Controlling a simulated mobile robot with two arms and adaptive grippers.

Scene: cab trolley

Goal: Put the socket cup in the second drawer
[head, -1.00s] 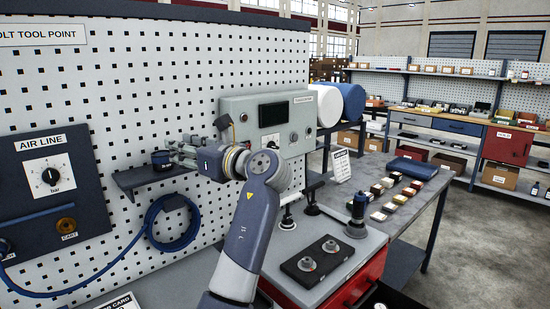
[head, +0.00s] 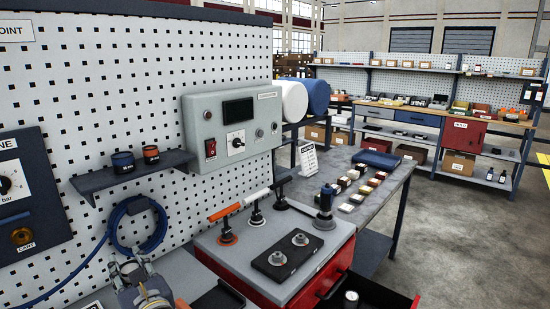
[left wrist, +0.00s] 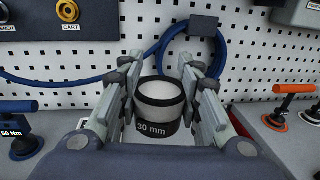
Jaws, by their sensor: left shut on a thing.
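In the left wrist view, the socket cup (left wrist: 160,103), pale and dark and marked "30 mm", sits between the fingers of my left gripper (left wrist: 158,90), which is shut on it. In the head view my left gripper (head: 138,270) is at the bottom left, below the shelf and the blue hose; the cup is not clear there. Two dark cups, one blue-banded (head: 123,162) and one orange-banded (head: 151,155), stand on the shelf. A drawer (head: 390,290) of the red cabinet (head: 325,278) is open at the bottom, with a round item in it. My right gripper is not in view.
A grey control box (head: 232,125) hangs on the pegboard. A grey table (head: 392,180) with small blocks stands behind the cabinet.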

